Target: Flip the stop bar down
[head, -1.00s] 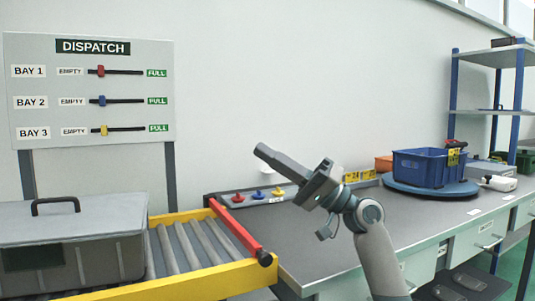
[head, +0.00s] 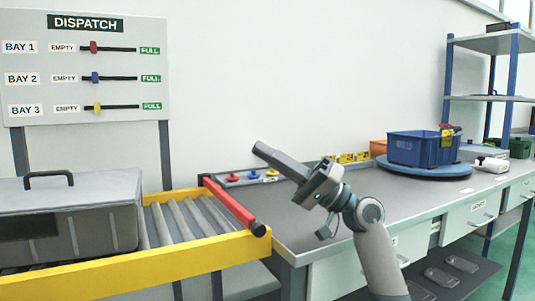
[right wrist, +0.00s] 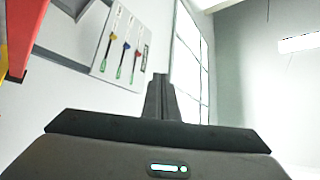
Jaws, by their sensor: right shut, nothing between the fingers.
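The stop bar (head: 234,204) is a red bar along the right end of the roller conveyor (head: 188,222). It slants from the far side to a black round end at the near yellow rail. I cannot tell how far it is raised above the rollers. My right gripper (head: 259,150) is shut and empty, pointing up and left over the table, apart from the bar and to its upper right in the picture. In the right wrist view its shut fingers (right wrist: 160,88) are at the centre; a red part shows at the upper left edge. My left gripper is not in view.
A grey lidded case (head: 70,215) sits on the conveyor's left part. The worktable (head: 300,225) holds small coloured knobs (head: 252,175) at the back and a blue bin (head: 421,149) on a round blue turntable. A dispatch board (head: 95,65) stands behind the conveyor.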

